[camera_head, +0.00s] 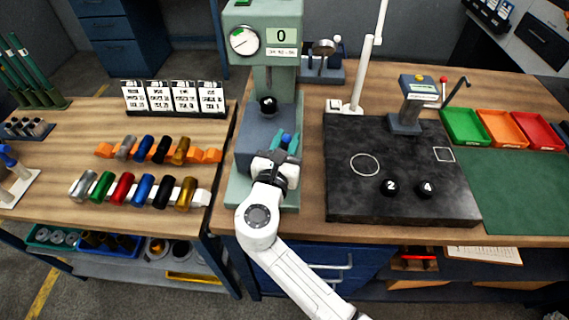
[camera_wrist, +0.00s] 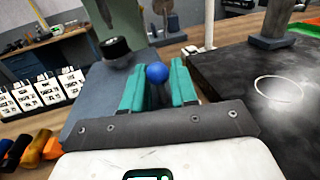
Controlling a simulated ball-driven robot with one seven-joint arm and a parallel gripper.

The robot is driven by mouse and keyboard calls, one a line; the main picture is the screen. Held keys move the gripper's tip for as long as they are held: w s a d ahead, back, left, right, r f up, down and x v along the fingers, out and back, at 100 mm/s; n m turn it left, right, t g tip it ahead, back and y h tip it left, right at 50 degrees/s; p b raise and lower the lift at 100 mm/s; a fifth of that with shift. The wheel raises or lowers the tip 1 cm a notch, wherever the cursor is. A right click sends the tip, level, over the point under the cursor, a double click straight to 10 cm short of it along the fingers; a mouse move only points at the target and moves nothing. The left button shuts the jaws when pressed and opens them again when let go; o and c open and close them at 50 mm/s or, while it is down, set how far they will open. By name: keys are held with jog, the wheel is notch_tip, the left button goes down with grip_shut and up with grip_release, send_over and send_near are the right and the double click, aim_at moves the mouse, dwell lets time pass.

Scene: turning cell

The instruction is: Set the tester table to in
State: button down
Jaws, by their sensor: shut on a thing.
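My gripper (camera_head: 290,143) is at the table's front right. Its teal fingers (camera_wrist: 157,85) are shut on a blue ball knob (camera_wrist: 157,73), whose top shows between them. The knob's lower part is hidden by the fingers.
Right of the tester lies a black plate (camera_head: 350,195) with balls marked 2 and 4. On the left bench (camera_head: 40,155) are an orange rack (camera_head: 103,150) and a white rack (camera_head: 205,197) of coloured cylinders, with number cards behind. A stand (camera_head: 353,95) rises behind the plate.

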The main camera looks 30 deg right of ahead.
aim_at(287, 131)
jog(key=x, duration=0.3)
jog(key=shift+w, duration=0.55)
jog(key=shift+a+r, duration=0.1)
jog(key=c, duration=1.3)
grip_release()
jog(key=shift+o, duration=1.4)
jog(key=shift+w, duration=0.1)
jog(key=b+v, duration=0.1)
jog(key=v, duration=0.9)
jog(key=shift+s+a+b, duration=0.2)
jog(key=shift+s+b, duration=0.15)
jog(key=shift+b, duration=0.05)
